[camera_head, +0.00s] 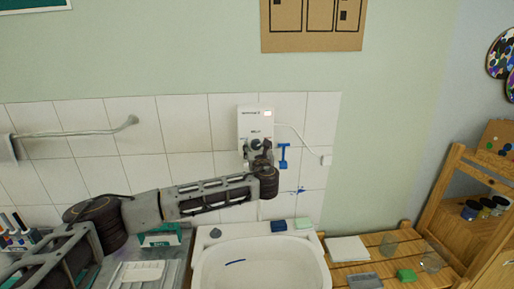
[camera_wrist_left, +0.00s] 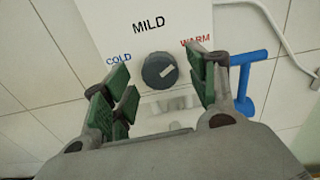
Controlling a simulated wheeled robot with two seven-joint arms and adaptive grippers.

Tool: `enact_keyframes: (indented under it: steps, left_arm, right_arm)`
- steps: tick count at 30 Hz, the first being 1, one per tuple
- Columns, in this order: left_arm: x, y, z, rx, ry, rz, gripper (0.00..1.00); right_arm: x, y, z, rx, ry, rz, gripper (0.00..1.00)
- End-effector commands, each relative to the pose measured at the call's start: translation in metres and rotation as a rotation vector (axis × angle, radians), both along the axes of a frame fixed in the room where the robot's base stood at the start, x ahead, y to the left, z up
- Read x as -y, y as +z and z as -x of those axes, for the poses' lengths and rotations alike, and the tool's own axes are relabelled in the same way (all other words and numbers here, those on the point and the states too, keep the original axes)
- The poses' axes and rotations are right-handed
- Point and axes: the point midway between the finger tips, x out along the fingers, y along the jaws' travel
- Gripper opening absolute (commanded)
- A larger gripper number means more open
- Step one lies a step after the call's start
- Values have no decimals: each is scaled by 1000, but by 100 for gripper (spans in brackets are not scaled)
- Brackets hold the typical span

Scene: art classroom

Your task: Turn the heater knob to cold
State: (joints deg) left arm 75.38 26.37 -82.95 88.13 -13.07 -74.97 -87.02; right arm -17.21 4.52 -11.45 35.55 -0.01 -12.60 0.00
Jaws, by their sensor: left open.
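The white heater box (camera_head: 255,122) hangs on the tiled wall above the sink. Its round dark knob (camera_wrist_left: 158,70) shows in the left wrist view, with COLD printed to its left, MILD above and WARM to its right. The knob's pale mark points up and right, toward the WARM side. My left gripper (camera_head: 259,158) is at the lower front of the heater and partly hides the knob in the head view. In the left wrist view my left gripper (camera_wrist_left: 159,76) is open, its green-padded fingers on either side of the knob. I cannot tell whether they touch it.
A white sink (camera_head: 260,266) is below, with a blue sponge (camera_head: 278,226) on its rim. A blue tool (camera_head: 283,156) hangs right of the heater. A white pipe (camera_head: 300,133) runs right from the heater. A wooden slatted table (camera_head: 385,245) stands at the right.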

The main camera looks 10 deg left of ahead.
Motion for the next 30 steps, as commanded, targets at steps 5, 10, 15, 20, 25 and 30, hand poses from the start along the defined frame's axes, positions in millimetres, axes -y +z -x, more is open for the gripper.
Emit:
enact_keyframes:
  steps: [5,10,15,20,25,30]
  left_arm:
    - [-1,0,-3,0,0,0,58]
    - [-1,0,-4,0,0,0,58]
    - [-1,0,-3,0,0,0,47]
    - [-1,0,-3,0,0,0,26]
    - [-1,0,-3,0,0,0,12]
    - [-1,-1,-3,1,1,9,12]
  right_arm:
    - [0,1,0,0,0,0,94]
    - [0,1,0,0,0,0,94]
    - [0,1,0,-1,1,0,94]
    - [1,1,0,-1,1,1,94]
    - [1,1,0,-1,1,1,94]
    - [2,0,0,-1,1,2,94]
